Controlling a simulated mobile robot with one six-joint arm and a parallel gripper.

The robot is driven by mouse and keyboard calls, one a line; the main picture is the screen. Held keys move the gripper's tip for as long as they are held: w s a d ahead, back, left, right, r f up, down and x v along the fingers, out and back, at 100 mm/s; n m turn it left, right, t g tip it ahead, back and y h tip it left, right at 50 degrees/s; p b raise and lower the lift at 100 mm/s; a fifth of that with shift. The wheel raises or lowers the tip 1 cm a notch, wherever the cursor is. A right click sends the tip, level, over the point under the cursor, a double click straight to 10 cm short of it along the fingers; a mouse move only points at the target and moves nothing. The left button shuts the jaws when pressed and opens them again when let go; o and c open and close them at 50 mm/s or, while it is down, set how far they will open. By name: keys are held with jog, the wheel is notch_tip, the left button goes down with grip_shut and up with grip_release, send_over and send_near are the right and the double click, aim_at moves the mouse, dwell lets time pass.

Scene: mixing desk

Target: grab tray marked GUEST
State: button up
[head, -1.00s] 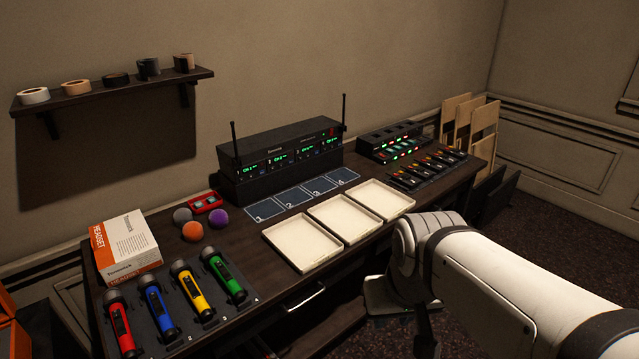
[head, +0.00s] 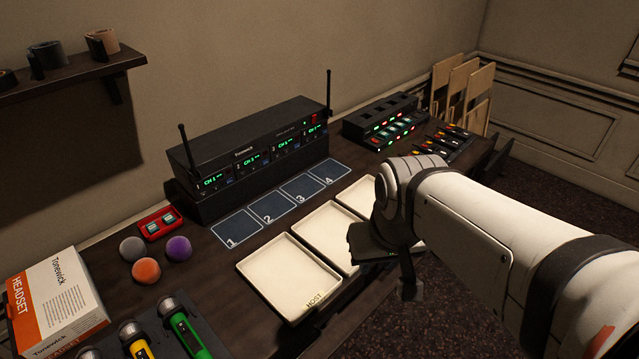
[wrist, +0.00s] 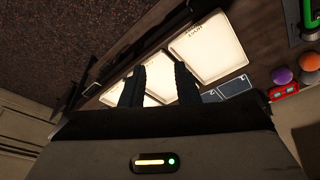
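Three shallow cream trays lie in a row on the desk. The left tray (head: 288,277) has a front label reading HOST; it also shows in the wrist view (wrist: 207,48). The middle tray (head: 327,234) and the right tray (head: 356,191) are partly covered by my arm and gripper, and I can read no label on either. No GUEST marking is legible. My gripper (head: 390,262) hangs by the desk's front edge, near the middle and right trays. In the wrist view its two dark fingers (wrist: 158,76) stand apart with nothing held between them.
Numbered pads (head: 272,207) and a receiver rack (head: 250,155) with upright antennas lie behind the trays. Coloured balls (head: 146,271), a headset box (head: 55,305) and microphones (head: 185,335) are left. A charger unit (head: 385,128) stands at the back right.

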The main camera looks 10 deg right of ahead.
jog(key=shift+a, duration=0.1)
jog(key=w+d+f+m+g, duration=0.1)
jog(key=w+d+f+m, duration=0.1)
jog(key=w+f, duration=0.3)
jog(key=w+d+f+m+g, duration=0.1)
jog(key=w+d+f+m, duration=0.1)
jog(key=w+f+m, duration=0.3)
jog(key=w+d+f+m+g, duration=0.1)
jog(key=w+d+f+m, duration=0.2)
jog(key=w+f, duration=0.3)
jog(key=shift+w+f+m, duration=0.15)
jog(key=shift+w+m, duration=0.15)
jog(key=shift+w, duration=2.2)
notch_tip(320, 180, down, 8)
jog(key=shift+s+f+p, duration=0.1)
jog(key=shift+s+p, duration=0.05)
jog(key=shift+p, duration=0.6)
jog(key=shift+c, duration=0.2)
grip_shut()
